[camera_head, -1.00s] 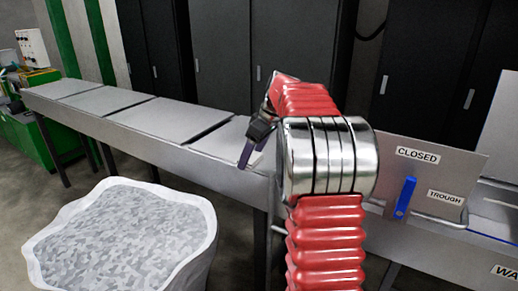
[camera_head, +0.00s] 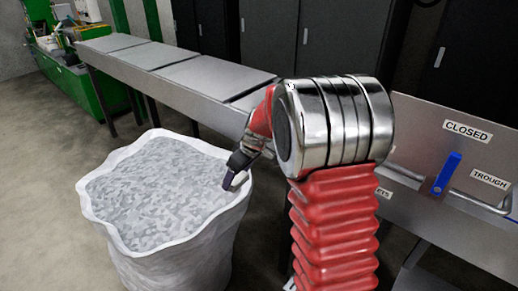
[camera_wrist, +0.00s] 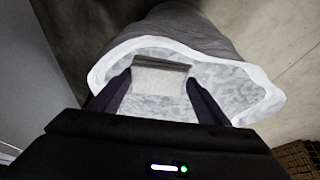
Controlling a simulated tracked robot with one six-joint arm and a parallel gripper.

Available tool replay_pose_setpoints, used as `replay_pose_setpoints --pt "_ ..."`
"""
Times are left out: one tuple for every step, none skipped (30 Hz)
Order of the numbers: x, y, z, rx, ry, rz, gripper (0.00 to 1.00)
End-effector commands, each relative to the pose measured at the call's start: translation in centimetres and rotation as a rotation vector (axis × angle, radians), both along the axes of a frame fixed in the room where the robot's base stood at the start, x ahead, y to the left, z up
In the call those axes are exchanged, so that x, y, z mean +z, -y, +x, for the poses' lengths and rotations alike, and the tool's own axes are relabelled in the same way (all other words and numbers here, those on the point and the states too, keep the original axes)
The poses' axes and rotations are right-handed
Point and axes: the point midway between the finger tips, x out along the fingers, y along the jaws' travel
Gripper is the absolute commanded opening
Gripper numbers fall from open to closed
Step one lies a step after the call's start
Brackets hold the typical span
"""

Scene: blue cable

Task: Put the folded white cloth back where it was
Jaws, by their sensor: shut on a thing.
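The folded white cloth (camera_wrist: 160,78) shows in the wrist view as a pale grey-white slab with a darker far edge. It sits between the two dark fingers of my gripper (camera_wrist: 160,95), which is shut on it. The wrist view looks down past the cloth into the sack's opening.
The white sack (camera_head: 185,247), full of grey flakes, stands on the floor below my gripper. A long grey metal bench (camera_head: 205,78) runs behind it. A panel marked CLOSED with a blue handle (camera_head: 447,175) is at right. Bare floor lies left of the sack.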

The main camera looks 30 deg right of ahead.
Motion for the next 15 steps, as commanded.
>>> replay_pose_setpoints --pt "-1.5 -1.8 -0.8 0.006 -0.005 0.003 0.49" --pt "-2.3 -2.7 -1.3 0.008 -0.004 0.004 0.49" --pt "-3.3 -3.8 -1.9 0.008 -0.003 0.004 0.49" --pt "-4.1 -4.6 -2.5 0.009 -0.004 0.005 0.49" --pt "-4.8 -5.3 -3.0 0.009 -0.003 0.004 0.49" --pt "-5.7 -6.2 -3.7 0.009 -0.003 0.004 0.49" --pt "-6.3 -6.7 -4.2 0.008 -0.003 0.002 0.49" --pt "-6.9 -7.2 -4.7 0.007 -0.004 0.001 0.49" --pt "-7.5 -7.8 -5.4 0.007 -0.005 -0.002 0.49" --pt "-7.9 -8.1 -5.7 0.005 -0.004 -0.003 0.49" --pt "-8.2 -8.4 -6.1 0.005 -0.005 -0.005 0.49" --pt "-8.6 -8.6 -6.5 0.005 -0.005 -0.007 0.49" --pt "-8.8 -8.8 -6.7 0.003 -0.006 -0.008 0.49" --pt "-8.9 -8.9 -6.8 0.002 -0.005 -0.009 0.49" --pt "-9.0 -8.9 -7.0 0.001 -0.005 -0.011 0.49"
